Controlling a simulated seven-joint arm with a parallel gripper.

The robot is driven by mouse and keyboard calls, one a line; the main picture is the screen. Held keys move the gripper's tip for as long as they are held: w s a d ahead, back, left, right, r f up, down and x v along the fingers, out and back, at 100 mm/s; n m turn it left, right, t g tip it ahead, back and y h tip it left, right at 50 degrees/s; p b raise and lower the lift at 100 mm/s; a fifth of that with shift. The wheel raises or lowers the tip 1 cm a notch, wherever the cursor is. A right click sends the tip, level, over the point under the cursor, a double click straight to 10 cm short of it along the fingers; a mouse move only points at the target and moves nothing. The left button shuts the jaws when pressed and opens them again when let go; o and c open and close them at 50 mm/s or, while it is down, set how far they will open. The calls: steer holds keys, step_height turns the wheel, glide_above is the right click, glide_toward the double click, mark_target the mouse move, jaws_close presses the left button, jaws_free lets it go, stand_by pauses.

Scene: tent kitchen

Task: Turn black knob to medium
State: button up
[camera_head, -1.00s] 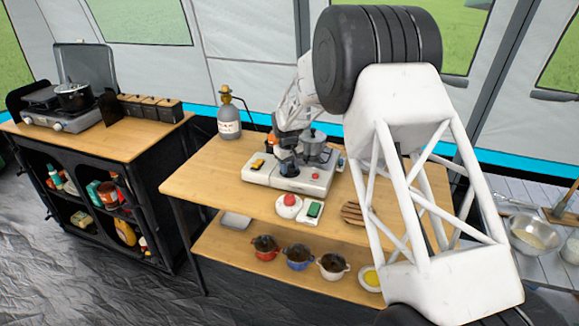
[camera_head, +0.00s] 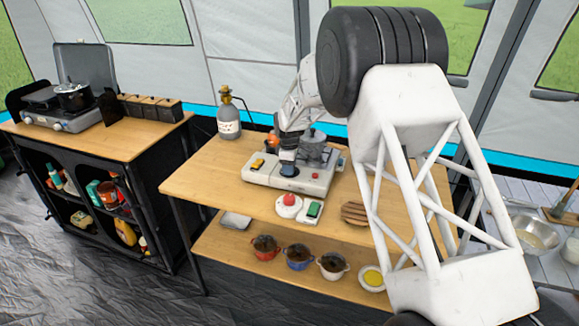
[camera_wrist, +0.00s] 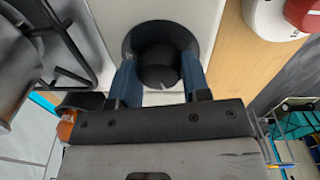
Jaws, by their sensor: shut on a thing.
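The black knob (camera_wrist: 158,66) sits in a dark round recess on the pale front face of the stove (camera_head: 318,184). In the wrist view, my gripper (camera_wrist: 158,82) has its two blue fingers on either side of the knob, shut on it. A small white mark shows near the knob's lower edge. In the head view, my gripper (camera_head: 288,167) points down at the stove's front and mostly hides the knob. I cannot read any setting marks.
A metal pot (camera_head: 313,143) stands on the stove close behind my gripper. A yellow item (camera_head: 258,163) is at the stove's left. A red-topped round device (camera_head: 289,200) and a green item (camera_head: 314,209) lie in front. A gas bottle (camera_head: 228,118) stands at the back left.

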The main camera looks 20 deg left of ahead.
steer(key=shift+n, duration=0.3)
steer(key=o, duration=0.9)
steer(key=shift+s+r, duration=0.15)
steer(key=shift+r, duration=1.8)
steer(key=shift+s+r, duration=0.1)
steer(key=shift+r, duration=1.85)
